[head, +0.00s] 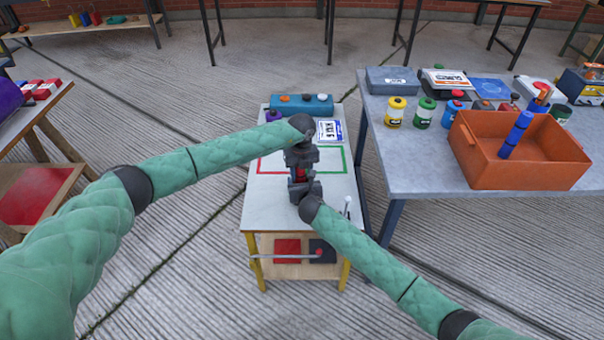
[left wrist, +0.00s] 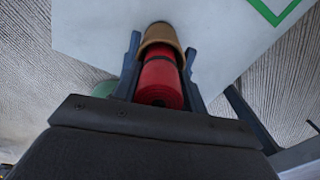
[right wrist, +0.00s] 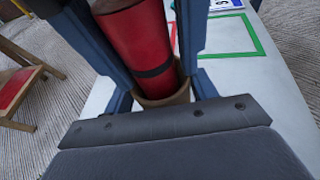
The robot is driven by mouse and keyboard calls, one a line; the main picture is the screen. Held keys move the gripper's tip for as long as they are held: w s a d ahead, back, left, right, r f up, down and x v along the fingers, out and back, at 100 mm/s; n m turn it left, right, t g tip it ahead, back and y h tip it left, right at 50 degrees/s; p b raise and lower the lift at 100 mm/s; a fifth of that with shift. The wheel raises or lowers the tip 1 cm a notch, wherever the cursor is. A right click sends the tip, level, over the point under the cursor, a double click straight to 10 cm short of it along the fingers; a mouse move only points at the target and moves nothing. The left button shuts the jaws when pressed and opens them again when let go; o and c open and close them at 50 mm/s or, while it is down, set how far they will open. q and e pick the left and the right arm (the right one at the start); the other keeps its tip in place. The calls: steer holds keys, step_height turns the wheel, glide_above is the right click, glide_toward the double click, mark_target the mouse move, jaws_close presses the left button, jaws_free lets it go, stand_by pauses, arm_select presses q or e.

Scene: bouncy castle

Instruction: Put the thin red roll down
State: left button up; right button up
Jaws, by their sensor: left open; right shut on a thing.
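The red roll (head: 302,174) with a black band is between my two grippers over the small white table (head: 262,205). It also shows in the left wrist view (left wrist: 160,85) and the right wrist view (right wrist: 135,40). A tan, ring-like piece (left wrist: 160,36) is at one end of it. My right gripper (right wrist: 150,50) is shut on the roll. My left gripper (left wrist: 160,70) is open, with its fingers on both sides of the roll. My arms hide much of the roll in the head view. I cannot tell whether it touches the tabletop.
The white tabletop has a red outline (head: 263,158) and a green outline (head: 345,160). A blue case (head: 315,104) and a white label card (head: 330,130) are at its back. On the right, a grey table (head: 405,165) holds an orange bin (head: 520,165) and several paint pots.

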arm_select(q)
step_height(320, 180, up, 12)
steer(key=shift+w+f, duration=0.1)
arm_select(e)
steer(key=shift+d+f, duration=0.2)
steer(key=shift+f, duration=0.05)
steer(key=o, duration=1.1)
steer(key=shift+f, duration=0.1)
arm_select(q)
steer(key=shift+w+f, duration=0.1)
arm_select(e)
steer(key=shift+o, duration=1.4)
